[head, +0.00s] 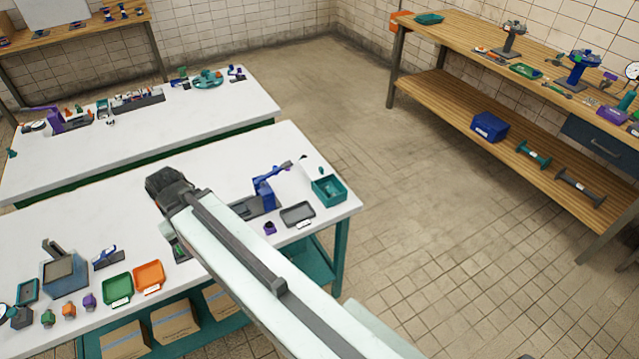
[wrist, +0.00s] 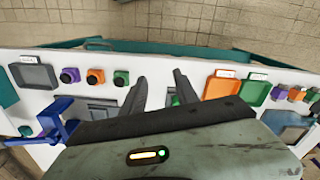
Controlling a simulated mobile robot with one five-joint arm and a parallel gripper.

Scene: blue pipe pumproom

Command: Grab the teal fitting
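A small teal piece (head: 320,171), which looks like the teal fitting, lies on the white table near its right end, just behind a teal bin (head: 328,190). In the wrist view the piece (wrist: 25,131) is at the far left, beside a blue clamp-like tool (wrist: 62,128). It is too small to tell its exact shape. My gripper (wrist: 158,88) is open and empty above the middle of the table, well to one side of the piece. In the head view my gripper's dark body (head: 170,190) shows, with its fingertips hidden.
Purple (wrist: 70,75), orange (wrist: 95,76) and green (wrist: 121,77) fittings stand beside a grey tray (wrist: 36,75). The blue tool (head: 266,188) rises near the teal bin. Orange (head: 149,276) and green (head: 117,289) trays lie at left. The floor right of the table is clear.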

